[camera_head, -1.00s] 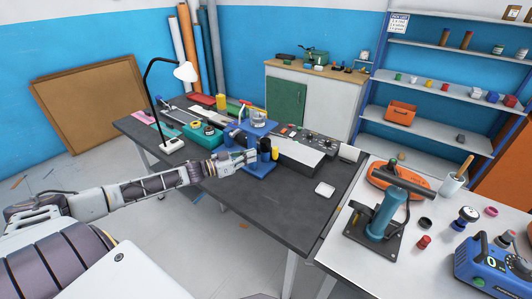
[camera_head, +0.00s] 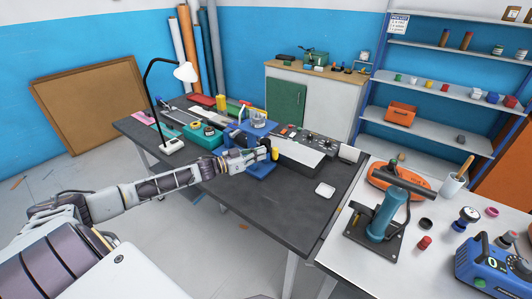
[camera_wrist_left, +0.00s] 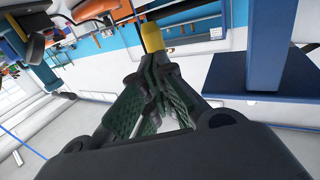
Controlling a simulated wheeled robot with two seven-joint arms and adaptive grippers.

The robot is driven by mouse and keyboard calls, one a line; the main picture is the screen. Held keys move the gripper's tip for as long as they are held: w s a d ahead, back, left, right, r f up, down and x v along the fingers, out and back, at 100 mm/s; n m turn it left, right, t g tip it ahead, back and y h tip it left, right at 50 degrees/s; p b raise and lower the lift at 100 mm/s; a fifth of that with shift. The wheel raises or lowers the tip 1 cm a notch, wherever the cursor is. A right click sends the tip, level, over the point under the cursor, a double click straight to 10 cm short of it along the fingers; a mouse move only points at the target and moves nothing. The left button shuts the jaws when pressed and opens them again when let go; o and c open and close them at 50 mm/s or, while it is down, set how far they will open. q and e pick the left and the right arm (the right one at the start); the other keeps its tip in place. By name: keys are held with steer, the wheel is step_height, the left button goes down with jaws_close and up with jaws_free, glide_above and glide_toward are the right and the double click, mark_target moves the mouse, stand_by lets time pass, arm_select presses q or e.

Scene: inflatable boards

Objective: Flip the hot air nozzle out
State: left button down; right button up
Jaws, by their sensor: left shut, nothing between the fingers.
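A blue machine (camera_head: 256,126) with a post and a flat foot (camera_head: 262,170) stands on the dark table. A yellow cylindrical part (camera_head: 275,154) is at its near side. I cannot tell for sure which part is the hot air nozzle. My left gripper (camera_head: 266,152) is just left of the yellow part in the head view. In the left wrist view, the left gripper (camera_wrist_left: 152,103) is shut and empty, its fingers pointing toward the yellow part (camera_wrist_left: 152,38). The blue post (camera_wrist_left: 266,42) is to the right. Contact with the yellow part is unclear. My right gripper is not in view.
The dark table (camera_head: 292,207) has free room at its front right, near a small white dish (camera_head: 325,190). A desk lamp (camera_head: 172,145) stands left of my arm. A teal tool (camera_head: 383,217) on a stand and a blue box (camera_head: 485,262) occupy the white table at right.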

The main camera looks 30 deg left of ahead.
arm_select(q)
steer(key=shift+x, duration=1.35)
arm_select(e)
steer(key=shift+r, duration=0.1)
